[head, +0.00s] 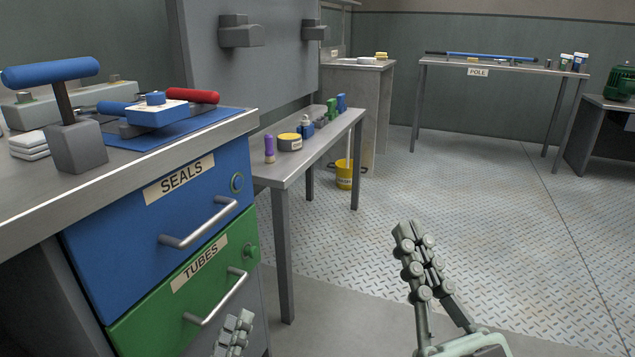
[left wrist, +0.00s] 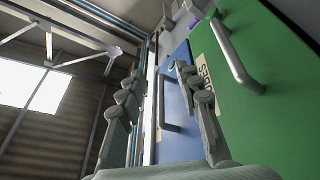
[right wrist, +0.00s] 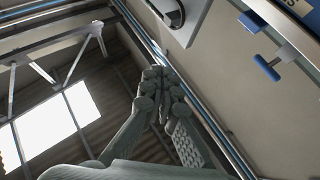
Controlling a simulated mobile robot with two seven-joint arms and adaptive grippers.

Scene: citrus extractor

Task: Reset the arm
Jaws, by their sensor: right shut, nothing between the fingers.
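My right gripper (head: 412,235) points upward at the lower middle of the head view, in free air above the floor. In the right wrist view its fingertips (right wrist: 163,75) meet and nothing shows between them. My left gripper (head: 237,332) shows only in part at the bottom edge of the head view, beside the green drawer. In the left wrist view its two fingers (left wrist: 157,72) stand apart with an empty gap, near the blue and green drawer fronts. Most of the left arm is hidden.
A workbench (head: 30,205) at left has a blue SEALS drawer (head: 150,235) and a green TUBES drawer (head: 165,320) with protruding handles. A blue-handled tool (head: 75,145) stands on it. A narrow table (head: 290,170) with small items is behind. The floor (head: 500,200) at right is clear.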

